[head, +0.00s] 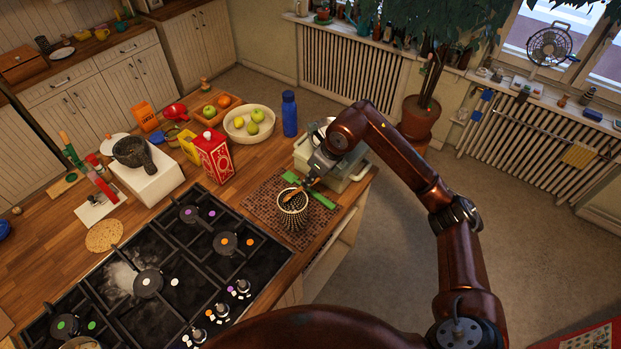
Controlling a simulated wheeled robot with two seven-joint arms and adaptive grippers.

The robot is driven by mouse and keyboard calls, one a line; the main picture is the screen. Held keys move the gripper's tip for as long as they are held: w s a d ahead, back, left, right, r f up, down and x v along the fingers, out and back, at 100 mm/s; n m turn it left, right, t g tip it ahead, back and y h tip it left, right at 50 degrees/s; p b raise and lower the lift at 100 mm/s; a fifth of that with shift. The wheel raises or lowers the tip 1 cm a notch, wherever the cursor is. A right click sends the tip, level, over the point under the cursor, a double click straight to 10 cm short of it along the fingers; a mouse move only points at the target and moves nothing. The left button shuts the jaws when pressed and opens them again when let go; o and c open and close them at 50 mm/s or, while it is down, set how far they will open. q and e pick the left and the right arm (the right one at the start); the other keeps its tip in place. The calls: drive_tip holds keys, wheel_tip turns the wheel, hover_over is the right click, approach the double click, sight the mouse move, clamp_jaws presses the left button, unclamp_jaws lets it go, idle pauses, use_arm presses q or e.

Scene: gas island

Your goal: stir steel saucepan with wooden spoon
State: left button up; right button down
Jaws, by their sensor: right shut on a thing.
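My right gripper (308,179) reaches down from the right over the counter's front corner. It is shut on the wooden spoon (291,194), of which a short orange-brown part shows. The spoon is at the mouth of a dark patterned crock (292,213); I cannot tell how deep it sits inside. A round pan (66,345) with pale contents is cut off at the bottom left edge, on the hob's near-left burner. It may be the steel saucepan, but too little shows to be sure. My left gripper is not in view.
The black gas hob (165,262) lies left of the crock. A red carton (213,157), a cream fruit bowl (262,113), a blue bottle (289,113) and a grey mortar (133,152) stand behind. A brown tiled mat (262,203) and green utensil (322,199) lie near the crock.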

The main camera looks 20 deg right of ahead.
drive_tip(key=shift+r+p, duration=1.25)
drive_tip(key=shift+r, duration=1.75)
